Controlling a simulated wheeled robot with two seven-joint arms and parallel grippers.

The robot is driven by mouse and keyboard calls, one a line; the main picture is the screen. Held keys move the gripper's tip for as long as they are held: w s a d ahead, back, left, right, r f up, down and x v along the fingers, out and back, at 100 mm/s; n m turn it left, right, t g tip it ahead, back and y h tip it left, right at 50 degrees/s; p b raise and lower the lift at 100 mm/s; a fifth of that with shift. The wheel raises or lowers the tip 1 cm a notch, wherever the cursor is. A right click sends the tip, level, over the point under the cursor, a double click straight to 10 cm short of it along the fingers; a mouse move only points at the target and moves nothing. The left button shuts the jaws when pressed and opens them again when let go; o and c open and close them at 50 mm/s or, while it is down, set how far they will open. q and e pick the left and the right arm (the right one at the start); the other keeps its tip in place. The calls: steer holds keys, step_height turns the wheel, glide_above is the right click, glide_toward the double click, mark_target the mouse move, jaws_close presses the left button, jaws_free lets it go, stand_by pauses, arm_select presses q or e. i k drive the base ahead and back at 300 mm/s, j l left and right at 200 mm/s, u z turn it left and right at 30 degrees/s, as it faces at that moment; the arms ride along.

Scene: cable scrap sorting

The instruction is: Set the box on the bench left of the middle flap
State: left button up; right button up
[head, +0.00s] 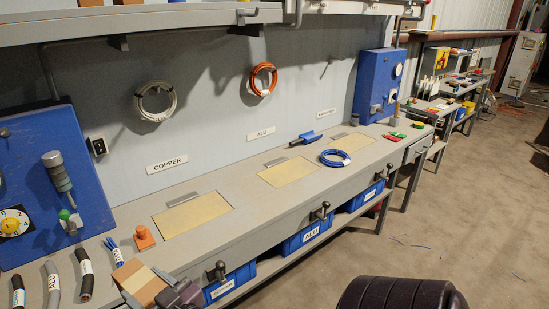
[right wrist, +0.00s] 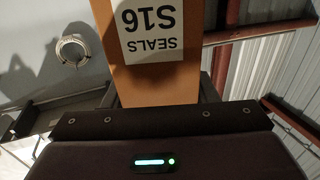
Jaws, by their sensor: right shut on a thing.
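A brown cardboard box (head: 133,276) with a pale stripe is at the bottom left of the head view, by the bench's near end. My right gripper (head: 168,291) is shut on it. The right wrist view shows the box (right wrist: 155,82) close up, with an upside-down white label "SEALS S16". I cannot tell if it touches the bench. The middle flap (head: 289,172) is a flat beige panel in the grey bench top (head: 238,188), far from the gripper. The left flap (head: 192,215) and right flap (head: 350,142) lie either side. My left gripper is not in view.
Bare bench lies between the left and middle flaps. A blue cable coil (head: 335,158) lies right of the middle flap, and a blue-handled tool (head: 305,138) behind it. An orange block (head: 144,238) and several cable pieces (head: 85,272) are near the box. Blue bins (head: 307,237) sit below.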

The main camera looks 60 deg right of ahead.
mark_target(248, 202)
steer(key=i+l+z, duration=0.2)
steer(key=z, duration=0.2)
steer(key=i+l+z, duration=0.2)
steer(key=z, duration=0.25)
steer(key=i+z, duration=0.25)
steer(key=z, duration=0.15)
steer(key=i+l, duration=0.1)
steer(key=i, duration=0.5)
